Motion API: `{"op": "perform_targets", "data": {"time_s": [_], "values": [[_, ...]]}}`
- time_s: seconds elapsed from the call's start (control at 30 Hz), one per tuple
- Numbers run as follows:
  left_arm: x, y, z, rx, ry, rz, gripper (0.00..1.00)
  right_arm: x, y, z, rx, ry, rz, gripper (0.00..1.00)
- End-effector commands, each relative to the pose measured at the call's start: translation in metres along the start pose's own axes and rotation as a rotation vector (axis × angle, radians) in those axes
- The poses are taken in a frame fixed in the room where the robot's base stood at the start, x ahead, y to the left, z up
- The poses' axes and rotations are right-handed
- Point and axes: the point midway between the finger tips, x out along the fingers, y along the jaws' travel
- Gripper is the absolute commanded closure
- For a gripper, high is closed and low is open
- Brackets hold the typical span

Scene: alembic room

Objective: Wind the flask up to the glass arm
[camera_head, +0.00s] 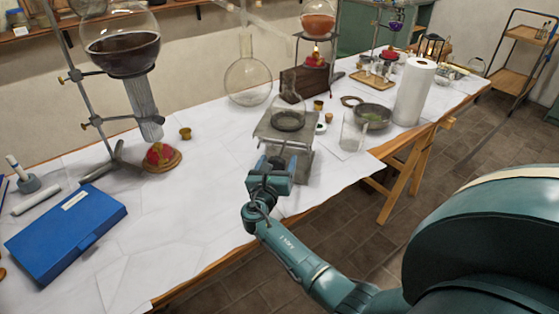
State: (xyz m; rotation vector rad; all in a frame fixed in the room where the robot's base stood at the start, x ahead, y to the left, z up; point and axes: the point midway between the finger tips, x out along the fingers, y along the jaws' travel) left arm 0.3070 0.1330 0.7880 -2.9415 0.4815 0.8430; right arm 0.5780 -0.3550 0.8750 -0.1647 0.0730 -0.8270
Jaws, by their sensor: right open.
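A small clear glass flask (289,117) with dark contents stands upright on the top plate of a grey metal lifting stand (263,130) near the table's front edge. A clear glass arm (258,20) slants down at the top of the picture, above and to the left of the flask. Whether its end lines up with the flask's mouth I cannot tell. My right gripper (275,163) is at the front of the stand, below its top plate. It is open, and its fingertips are partly hidden, so any contact is unclear. My left gripper is not in view.
A large round flask of dark liquid (122,50) hangs on a metal stand at left. A blue box (67,232) lies at front left. A clear beaker (352,133), a dark pan (373,116) and a paper towel roll (413,92) stand right of the lifting stand. Bare tabletop lies left of my gripper.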

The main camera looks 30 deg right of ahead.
Motion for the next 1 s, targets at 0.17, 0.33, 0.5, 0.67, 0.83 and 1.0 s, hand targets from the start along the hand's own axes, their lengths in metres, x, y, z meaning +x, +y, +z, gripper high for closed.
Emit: {"op": "perform_targets", "data": {"time_s": [0.17,0.33,0.5,0.67,0.83,1.0], "values": [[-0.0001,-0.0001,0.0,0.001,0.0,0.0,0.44,-0.0006,0.0004,0.0001,0.0,0.0,0.0,0.3],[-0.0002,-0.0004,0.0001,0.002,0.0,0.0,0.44,-0.0005,0.0004,0.0,0.0,0.0,0.0,0.33],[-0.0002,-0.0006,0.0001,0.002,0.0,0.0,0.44,-0.0004,0.0003,0.0,0.0,0.0,0.0,0.47],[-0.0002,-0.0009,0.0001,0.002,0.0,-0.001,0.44,-0.0003,0.0003,0.0,0.0,0.0,0.0,0.6],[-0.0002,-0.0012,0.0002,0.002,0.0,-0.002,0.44,-0.0003,0.0002,0.0,0.0,0.0,0.0,0.74],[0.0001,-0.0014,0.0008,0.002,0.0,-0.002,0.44,-0.0002,0.0002,-0.0002,0.007,0.0,0.0,0.75]]}}
